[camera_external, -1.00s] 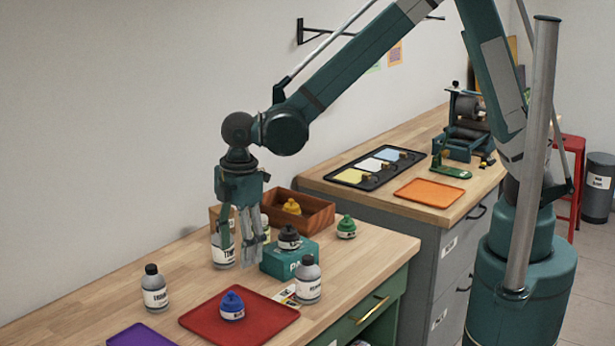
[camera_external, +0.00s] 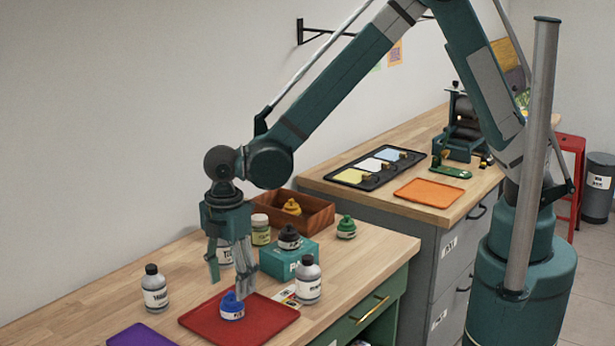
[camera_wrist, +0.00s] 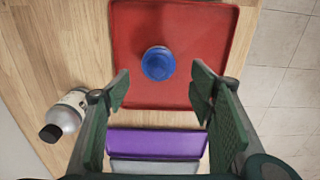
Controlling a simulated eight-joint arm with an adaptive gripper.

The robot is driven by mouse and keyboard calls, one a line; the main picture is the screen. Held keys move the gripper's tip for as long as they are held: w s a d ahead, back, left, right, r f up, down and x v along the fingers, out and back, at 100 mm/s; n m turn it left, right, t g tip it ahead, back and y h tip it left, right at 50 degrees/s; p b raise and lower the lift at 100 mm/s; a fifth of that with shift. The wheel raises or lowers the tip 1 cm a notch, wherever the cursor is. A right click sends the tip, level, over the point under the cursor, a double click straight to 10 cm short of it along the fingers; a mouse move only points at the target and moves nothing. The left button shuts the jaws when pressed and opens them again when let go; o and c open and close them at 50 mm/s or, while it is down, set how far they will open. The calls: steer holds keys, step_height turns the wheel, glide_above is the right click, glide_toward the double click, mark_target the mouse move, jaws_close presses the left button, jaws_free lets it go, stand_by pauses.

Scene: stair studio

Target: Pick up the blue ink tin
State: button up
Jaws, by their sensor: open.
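The blue ink tin (camera_external: 232,307) stands upright on the red tray (camera_external: 272,317) on the near wooden counter. In the wrist view the blue tin (camera_wrist: 158,63) sits near the middle of the red tray (camera_wrist: 205,30), ahead of my fingers. My gripper (camera_external: 231,276) is open and empty, with its fingers pointing down just above and around the back of the tin. In the wrist view my gripper's fingers (camera_wrist: 158,92) are spread wide, and the tin lies beyond their tips. I cannot tell the exact gap to the tin.
A labelled bottle (camera_external: 155,289) stands left of the tray, and another bottle (camera_external: 308,280) stands close on its right. A teal box (camera_external: 284,260) bearing a black-capped tin (camera_external: 289,237) is behind. A purple tray (camera_external: 141,337) lies in front.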

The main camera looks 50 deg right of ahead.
mark_target(228, 302)
steer(key=shift+f, duration=0.95)
steer(key=shift+w+d+f, duration=0.15)
steer(key=shift+f, duration=2.45)
steer(key=shift+c, duration=0.7)
steer(key=c, duration=1)
